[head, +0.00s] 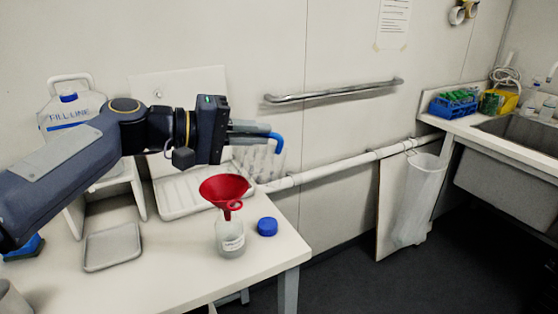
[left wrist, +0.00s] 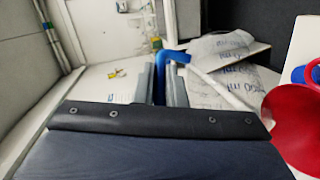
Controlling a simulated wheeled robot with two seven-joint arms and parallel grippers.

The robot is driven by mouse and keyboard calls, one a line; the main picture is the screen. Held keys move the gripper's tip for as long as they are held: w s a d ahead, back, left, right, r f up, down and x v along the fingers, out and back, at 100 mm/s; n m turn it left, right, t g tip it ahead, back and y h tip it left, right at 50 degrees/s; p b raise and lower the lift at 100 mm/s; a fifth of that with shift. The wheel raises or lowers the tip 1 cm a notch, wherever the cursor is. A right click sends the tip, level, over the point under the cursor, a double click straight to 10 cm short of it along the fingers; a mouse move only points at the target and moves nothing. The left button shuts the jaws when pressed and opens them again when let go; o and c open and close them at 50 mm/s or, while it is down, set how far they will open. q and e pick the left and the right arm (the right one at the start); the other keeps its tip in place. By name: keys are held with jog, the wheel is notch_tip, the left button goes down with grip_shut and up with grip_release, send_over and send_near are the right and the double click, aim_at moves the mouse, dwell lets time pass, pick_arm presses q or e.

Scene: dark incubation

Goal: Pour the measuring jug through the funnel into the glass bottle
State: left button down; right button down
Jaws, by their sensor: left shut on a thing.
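My left gripper (head: 262,134) is shut on the blue handle (head: 277,143) of the measuring jug, above the table. The clear jug (head: 262,162) hangs below the fingers, partly hidden by them; its level or tilt is hard to tell. In the left wrist view, the gripper (left wrist: 160,80) holds the blue handle (left wrist: 172,56), and the jug (left wrist: 225,60) shows dark markings. The red funnel (head: 226,187) sits in the mouth of the glass bottle (head: 230,240), below and left of the jug. The funnel also shows in the left wrist view (left wrist: 297,130). My right gripper is not in view.
A blue cap (head: 267,226) lies right of the bottle, near the table edge. A grey tray (head: 112,247) lies left, and a white ribbed tray (head: 180,200) behind. A FILL LINE container (head: 62,115) stands back left. A metal rail (head: 335,91) runs along the wall.

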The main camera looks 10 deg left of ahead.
aim_at(278, 164)
pick_arm(q)
jog(key=shift+d+r+p, duration=0.1)
jog(key=shift+d+p, duration=0.05)
jog(key=shift+p, duration=0.2)
jog(key=d+y+p, duration=0.1)
jog(key=p, duration=0.2)
jog(key=d+f+y+p, duration=0.1)
jog(key=d+p, duration=0.1)
jog(key=p, duration=0.1)
jog(key=shift+w+d+m+g+y, duration=0.1)
jog(key=shift+d+m+g+y, duration=0.1)
jog(key=shift+m+g+y, duration=0.15)
jog(key=shift+d+p, duration=0.2)
jog(key=shift+p, duration=0.15)
jog(key=shift+f, duration=0.35)
jog(key=d+f+m+y+p, duration=0.1)
jog(key=d+f+y+p, duration=0.1)
jog(key=d+p, duration=0.4)
jog(key=y+p, duration=0.1)
jog(key=p, duration=0.3)
jog(key=shift+w+g+p, duration=0.3)
jog(key=shift+g, duration=0.05)
